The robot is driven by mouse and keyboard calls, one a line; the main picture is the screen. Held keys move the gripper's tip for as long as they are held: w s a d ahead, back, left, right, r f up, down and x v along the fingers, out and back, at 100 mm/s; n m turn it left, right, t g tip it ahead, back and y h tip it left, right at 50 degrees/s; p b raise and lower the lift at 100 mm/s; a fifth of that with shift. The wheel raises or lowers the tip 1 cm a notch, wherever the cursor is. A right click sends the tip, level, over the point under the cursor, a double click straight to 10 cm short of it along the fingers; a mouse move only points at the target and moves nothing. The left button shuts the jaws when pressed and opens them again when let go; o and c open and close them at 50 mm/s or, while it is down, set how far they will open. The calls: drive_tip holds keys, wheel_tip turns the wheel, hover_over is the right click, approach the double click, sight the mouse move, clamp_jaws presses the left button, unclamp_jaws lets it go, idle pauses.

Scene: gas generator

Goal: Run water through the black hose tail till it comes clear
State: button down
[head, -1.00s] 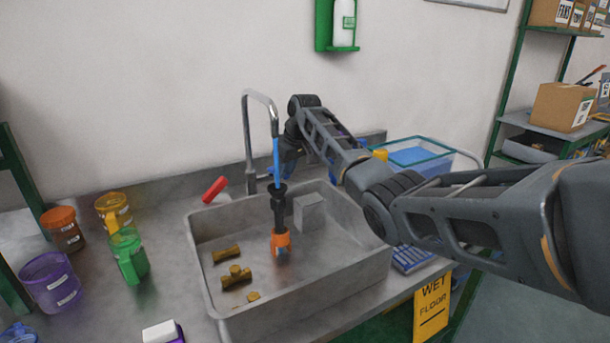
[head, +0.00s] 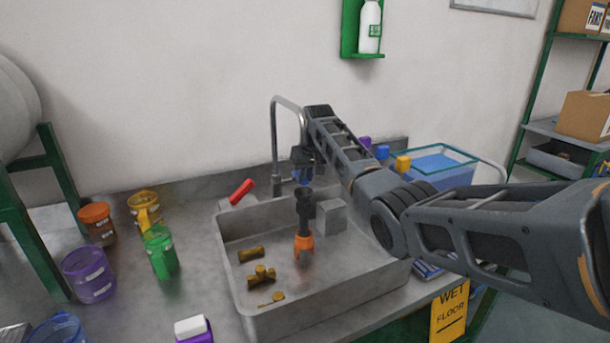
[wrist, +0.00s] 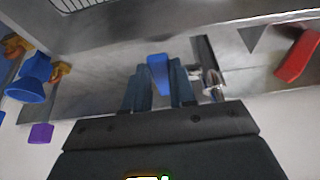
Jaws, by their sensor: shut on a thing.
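The black hose tail (head: 305,205) stands upright in the steel sink (head: 330,290), with an orange piece (head: 303,245) at its lower end. The tall chrome tap (head: 274,140) rises behind the sink. My gripper (head: 303,172) is beside the tap, above and behind the hose tail, and covers part of the spout area. In the wrist view, my gripper (wrist: 158,88) is shut on a blue handle (wrist: 158,72), with chrome tap parts (wrist: 210,82) close beside it. No blue water stream shows on the hose tail now.
Several brass fittings (head: 262,274) lie in the sink. A red handle (head: 242,191) is left of the tap. A grey block (head: 331,217) sits in the sink, and a blue bin (head: 446,170) stands at right.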

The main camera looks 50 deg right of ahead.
drive_tip(key=c, duration=0.9)
unclamp_jaws()
drive_tip(key=shift+b+v, duration=0.35)
drive_tip(key=shift+v, duration=3.55)
